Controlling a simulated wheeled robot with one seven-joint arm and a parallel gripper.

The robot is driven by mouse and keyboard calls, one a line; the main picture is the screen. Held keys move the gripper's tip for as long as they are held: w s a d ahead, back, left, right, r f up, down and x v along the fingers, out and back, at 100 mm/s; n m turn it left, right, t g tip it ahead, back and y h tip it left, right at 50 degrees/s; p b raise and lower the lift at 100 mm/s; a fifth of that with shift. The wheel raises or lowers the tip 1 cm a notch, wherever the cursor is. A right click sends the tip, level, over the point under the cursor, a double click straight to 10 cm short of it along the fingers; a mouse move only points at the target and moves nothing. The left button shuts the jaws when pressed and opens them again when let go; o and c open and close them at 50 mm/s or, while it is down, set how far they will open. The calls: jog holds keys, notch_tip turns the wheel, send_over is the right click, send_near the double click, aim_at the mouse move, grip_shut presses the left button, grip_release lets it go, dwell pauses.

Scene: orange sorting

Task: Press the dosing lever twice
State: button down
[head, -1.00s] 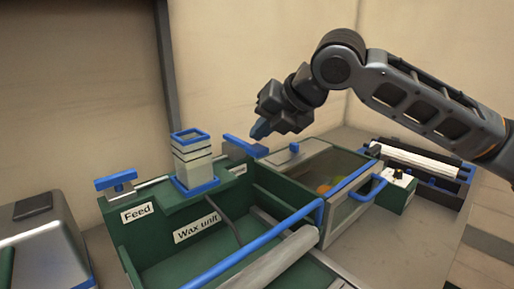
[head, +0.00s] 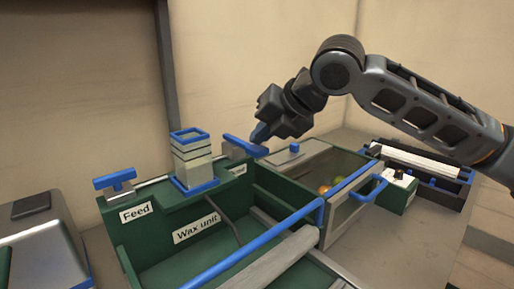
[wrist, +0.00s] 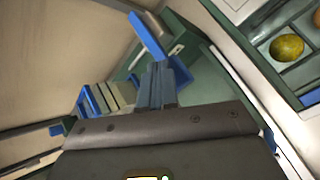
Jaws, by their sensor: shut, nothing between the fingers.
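The blue lever (head: 244,146) stands at the back of the green wax unit (head: 150,238), right of the pale tower. A small label below it is partly hidden, so I cannot read it. My gripper (head: 260,133) is shut and empty, with its fingertips just above the lever's right end. In the wrist view the lever (wrist: 148,36) lies just beyond my closed fingertips (wrist: 157,70). I cannot tell whether they touch it.
The pale tower with blue rims (head: 193,158) stands left of the lever. A blue T-handle (head: 115,179) is farther left by the "Feed" label. A windowed compartment with fruit (head: 325,190) lies to the right.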

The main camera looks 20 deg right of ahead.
jog(key=shift+f+b, duration=0.8)
jog(key=shift+f, duration=0.45)
dwell(1.0)
jog(key=shift+r, duration=0.1)
dwell(0.4)
jog(key=shift+r+p, duration=1.35)
jog(key=shift+r, duration=0.45)
jog(key=shift+r+p, duration=1.8)
jog(key=shift+r, duration=0.75)
jog(key=shift+a, duration=0.1)
